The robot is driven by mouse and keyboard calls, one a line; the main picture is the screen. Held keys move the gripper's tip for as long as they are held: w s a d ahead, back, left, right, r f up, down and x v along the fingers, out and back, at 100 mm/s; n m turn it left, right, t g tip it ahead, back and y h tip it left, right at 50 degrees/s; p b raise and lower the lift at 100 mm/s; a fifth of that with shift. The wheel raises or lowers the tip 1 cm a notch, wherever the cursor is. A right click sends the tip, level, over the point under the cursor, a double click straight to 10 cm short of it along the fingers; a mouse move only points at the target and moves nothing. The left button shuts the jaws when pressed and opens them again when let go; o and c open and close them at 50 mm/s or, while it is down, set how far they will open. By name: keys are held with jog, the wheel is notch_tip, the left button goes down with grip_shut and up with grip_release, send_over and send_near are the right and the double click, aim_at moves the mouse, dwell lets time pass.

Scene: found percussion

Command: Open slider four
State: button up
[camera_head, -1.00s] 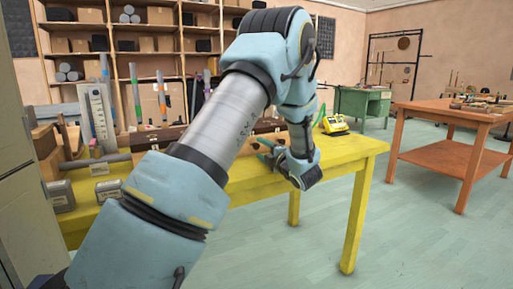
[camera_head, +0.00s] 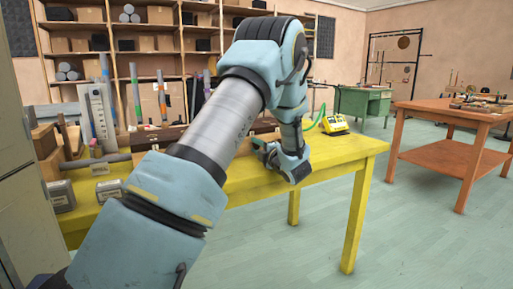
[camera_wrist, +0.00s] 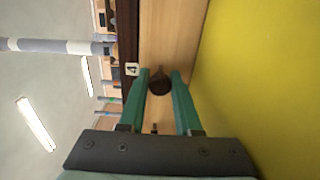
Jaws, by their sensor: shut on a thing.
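A round dark brown knob (camera_wrist: 159,85) stands on a pale wooden face (camera_wrist: 172,35) in the wrist view. A white plate marked 4 (camera_wrist: 131,69) is beside it, on a dark strip. The teal fingers of my gripper (camera_wrist: 160,74) are on both sides of the knob and shut on it. In the head view my gripper (camera_head: 263,148) is low over the yellow table, and my arm hides much of the wooden piece. How far slider four is open I cannot tell.
The yellow table (camera_head: 340,152) is clear at its right front. Grey metal blocks (camera_head: 61,196) and upright tubes are at the left. An orange table (camera_head: 460,118) stands apart at the right.

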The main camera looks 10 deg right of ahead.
grip_shut()
dwell(0.8)
